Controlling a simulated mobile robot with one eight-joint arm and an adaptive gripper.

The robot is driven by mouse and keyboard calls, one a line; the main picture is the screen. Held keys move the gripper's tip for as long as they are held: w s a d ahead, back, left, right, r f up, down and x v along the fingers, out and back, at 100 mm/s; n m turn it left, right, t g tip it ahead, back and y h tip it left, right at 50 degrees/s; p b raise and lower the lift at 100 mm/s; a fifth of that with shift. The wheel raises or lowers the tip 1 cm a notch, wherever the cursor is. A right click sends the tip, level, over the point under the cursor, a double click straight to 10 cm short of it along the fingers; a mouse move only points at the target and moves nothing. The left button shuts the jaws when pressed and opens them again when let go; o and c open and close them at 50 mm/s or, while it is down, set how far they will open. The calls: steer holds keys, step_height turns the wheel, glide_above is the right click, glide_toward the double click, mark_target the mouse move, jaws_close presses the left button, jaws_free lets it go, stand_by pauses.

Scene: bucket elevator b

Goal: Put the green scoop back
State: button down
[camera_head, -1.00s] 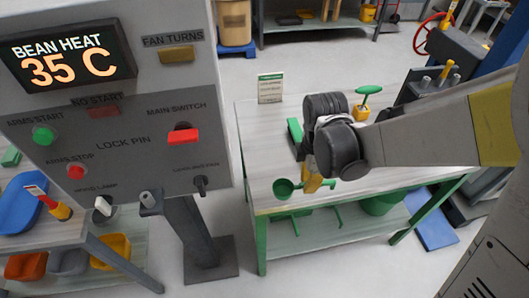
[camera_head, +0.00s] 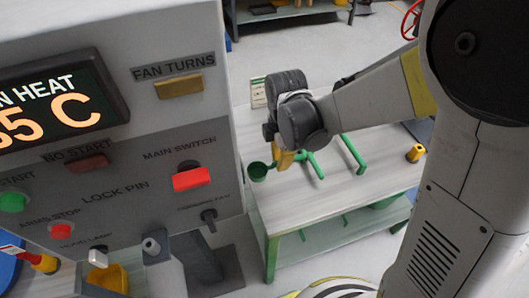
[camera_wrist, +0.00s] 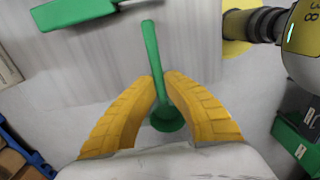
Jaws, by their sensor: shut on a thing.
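The green scoop shows in the wrist view (camera_wrist: 167,118), with its long thin handle running up between my fingers and its round bowl below them. My gripper (camera_wrist: 162,84) has its two yellow fingers closed on the handle. In the head view, my gripper (camera_head: 283,160) is over the left part of a pale table (camera_head: 330,215). The scoop's dark green bowl (camera_head: 258,171) sticks out to the left of the fingers. I cannot tell whether the scoop touches the tabletop.
Green bars (camera_head: 353,153) lie on the table right of my gripper, and a small yellow holder (camera_head: 415,153) stands near the right edge. A sign (camera_head: 258,92) stands at the back. A grey control panel (camera_head: 125,190) stands close on the left.

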steer(key=w+f, duration=0.2)
steer(key=w+a+f+b, duration=0.1)
steer(key=w, duration=0.2)
steer(key=w+a+f+b, duration=0.1)
steer(key=w+f, duration=0.1)
steer(key=w, duration=0.1)
steer(key=shift+w+a+f, duration=0.15)
steer(key=shift+w+f, duration=0.1)
steer(key=shift+f, duration=0.1)
steer(key=shift+f+b, duration=0.8)
steer(key=shift+f, duration=1.05)
steer(key=shift+f, duration=0.25)
steer(key=c, duration=1.6)
jaws_free()
steer(key=shift+r, duration=0.1)
steer(key=shift+r, duration=0.1)
